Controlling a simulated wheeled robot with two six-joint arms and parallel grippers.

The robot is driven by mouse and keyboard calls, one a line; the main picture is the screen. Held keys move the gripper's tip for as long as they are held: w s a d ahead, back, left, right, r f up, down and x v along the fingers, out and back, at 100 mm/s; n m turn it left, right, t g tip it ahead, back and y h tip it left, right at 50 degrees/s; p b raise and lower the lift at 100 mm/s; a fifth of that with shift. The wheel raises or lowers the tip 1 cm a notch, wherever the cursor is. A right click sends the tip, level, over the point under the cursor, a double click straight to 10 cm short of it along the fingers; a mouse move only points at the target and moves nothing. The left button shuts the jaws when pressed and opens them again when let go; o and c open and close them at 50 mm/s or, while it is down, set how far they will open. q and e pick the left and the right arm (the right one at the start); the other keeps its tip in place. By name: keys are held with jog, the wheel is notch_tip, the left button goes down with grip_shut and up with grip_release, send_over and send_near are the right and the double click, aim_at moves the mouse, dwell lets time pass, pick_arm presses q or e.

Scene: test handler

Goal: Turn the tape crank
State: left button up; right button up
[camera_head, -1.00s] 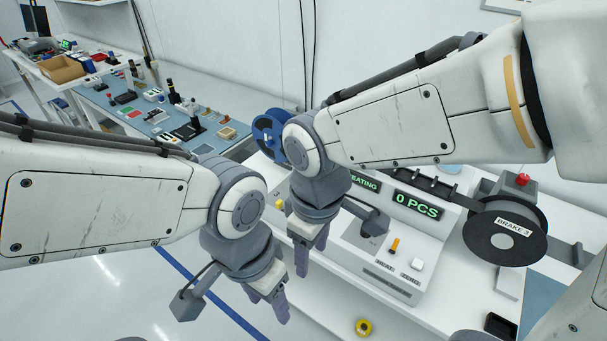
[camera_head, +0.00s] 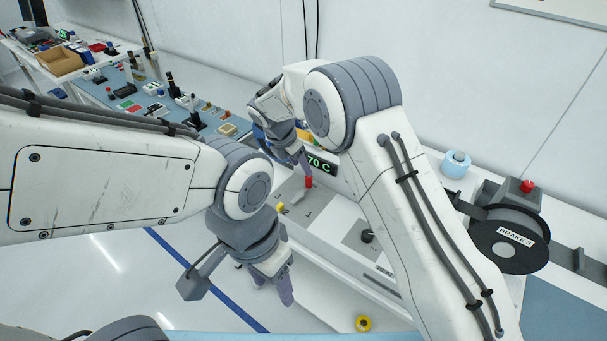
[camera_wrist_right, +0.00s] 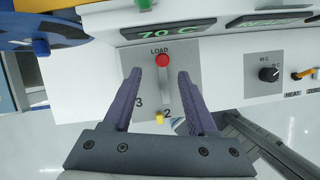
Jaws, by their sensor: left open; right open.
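A red knob (camera_wrist_right: 162,60) on a pale metal arm sits by the word LOAD on a grey plate (camera_wrist_right: 190,50) marked 2 and 3; it looks like the crank. It also shows in the head view (camera_head: 309,182). My right gripper (camera_wrist_right: 158,75) is open, its purple fingers either side of the arm just below the knob, apart from it in the picture. In the head view this gripper (camera_head: 302,163) is partly hidden by its own arm. A yellow peg (camera_wrist_right: 159,118) stands near the 2. My left gripper (camera_head: 285,290) hangs open and empty, clear of the machine's front.
A blue reel (camera_wrist_right: 20,25) with a blue knob stands left of the plate. A black dial (camera_wrist_right: 269,74) and a yellow-orange switch (camera_wrist_right: 302,74) are to the right. A black reel marked BRAKE (camera_head: 508,240) is at the right. A yellow roll (camera_head: 363,324) lies low in front.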

jog(key=x, duration=0.2)
jog(key=p+x, duration=0.1)
jog(key=x, duration=0.3)
jog(key=shift+d+p, duration=0.3)
jog(key=shift+p, duration=0.05)
jog(key=shift+w+d+f, duration=0.15)
jog(key=shift+w+f, duration=0.05)
jog(key=shift+f, duration=0.5)
grip_shut()
jog(key=shift+a, duration=0.5)
jog(key=shift+d, duration=0.2)
jog(key=shift+d+r, duration=0.1)
jog(key=shift+d, duration=0.1)
